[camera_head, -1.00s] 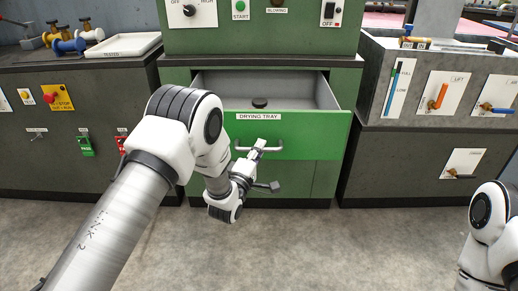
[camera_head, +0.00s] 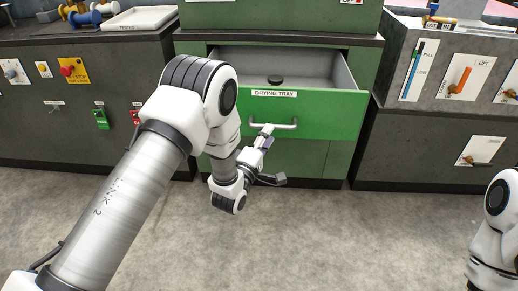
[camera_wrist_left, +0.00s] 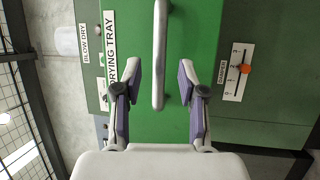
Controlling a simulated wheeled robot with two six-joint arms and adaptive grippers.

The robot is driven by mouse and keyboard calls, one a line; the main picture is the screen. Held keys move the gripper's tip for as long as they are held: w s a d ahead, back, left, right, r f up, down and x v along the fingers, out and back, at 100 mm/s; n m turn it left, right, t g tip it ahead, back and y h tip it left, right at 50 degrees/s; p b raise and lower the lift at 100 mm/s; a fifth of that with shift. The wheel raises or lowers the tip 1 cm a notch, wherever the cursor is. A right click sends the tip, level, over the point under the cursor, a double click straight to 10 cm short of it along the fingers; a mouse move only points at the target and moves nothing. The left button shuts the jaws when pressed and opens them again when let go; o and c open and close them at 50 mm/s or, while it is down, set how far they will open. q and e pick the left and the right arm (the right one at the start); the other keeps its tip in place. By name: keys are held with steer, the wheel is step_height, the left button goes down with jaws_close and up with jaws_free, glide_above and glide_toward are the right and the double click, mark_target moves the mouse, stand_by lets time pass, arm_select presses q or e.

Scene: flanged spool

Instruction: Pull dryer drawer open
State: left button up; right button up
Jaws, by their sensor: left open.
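The green dryer drawer (camera_head: 305,112), labelled DRYING TRAY, stands partly pulled out of its cabinet. Its silver bar handle (camera_head: 284,126) is on the front. My left gripper (camera_head: 266,132) is at the left part of the handle in the head view. In the left wrist view, the handle (camera_wrist_left: 159,55) runs between the two spread fingers of the open left gripper (camera_wrist_left: 163,78), with gaps visible on both sides. My right arm shows at the right edge of the head view, but its gripper is out of view.
A dark round object (camera_head: 275,80) lies inside the drawer. A dark cabinet (camera_head: 430,150) stands at right, and another with switches (camera_head: 70,125) at left. The grey floor (camera_head: 340,240) before the drawer is clear.

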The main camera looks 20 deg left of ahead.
arm_select(q)
steer(key=d+v, duration=0.1)
steer(key=v, duration=0.6)
steer(key=shift+s+a, duration=0.25)
steer(key=shift+a, duration=0.3)
steer(key=shift+f, duration=0.1)
steer(key=s+a+f+m+g+y, duration=0.1)
steer(key=s+f+m+g, duration=0.1)
steer(key=s+f+g, duration=0.55)
steer(key=s+a+f+m+g+y, duration=0.1)
steer(key=s+a+f+m+g, duration=0.15)
steer(key=s+f, duration=0.85)
steer(key=s+f+m+g, duration=0.4)
steer(key=s+m+g, duration=0.1)
steer(key=s, duration=0.3)
steer(key=s+f+m+g, duration=0.4)
steer(key=s+m+g, duration=0.15)
steer(key=s, duration=0.25)
step_height(320, 180, up, 24)
steer(key=p, duration=2.4)
steer(key=shift+w+t, duration=0.3)
steer(key=shift+t, duration=0.05)
